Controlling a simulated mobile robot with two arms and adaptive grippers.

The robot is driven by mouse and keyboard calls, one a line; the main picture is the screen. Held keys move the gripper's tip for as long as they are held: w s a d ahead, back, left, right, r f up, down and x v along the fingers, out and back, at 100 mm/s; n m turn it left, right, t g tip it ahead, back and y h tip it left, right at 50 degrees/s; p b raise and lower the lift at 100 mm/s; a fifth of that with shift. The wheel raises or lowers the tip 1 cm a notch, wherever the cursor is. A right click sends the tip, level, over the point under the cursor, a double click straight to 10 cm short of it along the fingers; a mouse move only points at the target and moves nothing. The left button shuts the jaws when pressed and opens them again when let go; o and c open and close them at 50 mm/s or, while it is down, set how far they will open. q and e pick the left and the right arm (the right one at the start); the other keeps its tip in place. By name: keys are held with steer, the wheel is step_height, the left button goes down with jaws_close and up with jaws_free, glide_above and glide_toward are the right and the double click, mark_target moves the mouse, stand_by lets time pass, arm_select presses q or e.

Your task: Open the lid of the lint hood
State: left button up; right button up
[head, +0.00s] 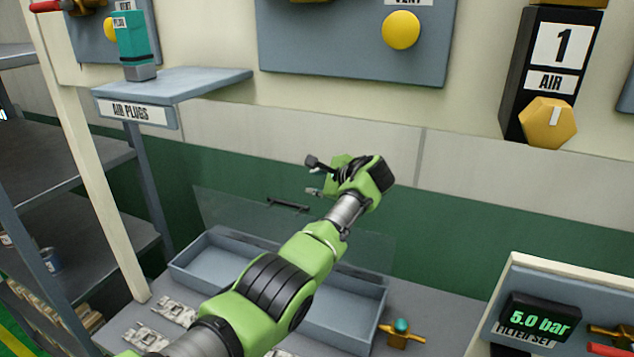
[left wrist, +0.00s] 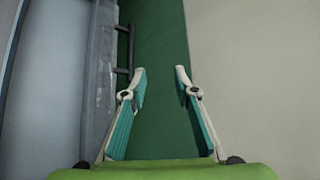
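The lint hood is a grey-blue open-topped box (head: 345,318) on the bench, with a clear see-through lid (head: 235,212) standing raised along its back. The lid has a dark bar handle (head: 288,204), which also shows in the left wrist view (left wrist: 124,50). My left gripper (head: 313,177) is above and to the right of the handle in the head view, its fingers apart and empty. In the left wrist view its fingertips (left wrist: 160,72) are spread, with the handle outside them to the left. My arm hides part of the box. My right gripper is not in view.
A small shelf (head: 190,84) labelled AIR PLUGS holds a teal plug (head: 133,45). Metal clips (head: 150,335) lie in front of the box. A brass fitting (head: 402,333) stands to its right, near a 5.0 bar display (head: 540,318). The wall is close behind.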

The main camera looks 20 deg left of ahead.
arm_select(q)
steer(key=v, duration=1.2)
steer(key=shift+f, duration=0.15)
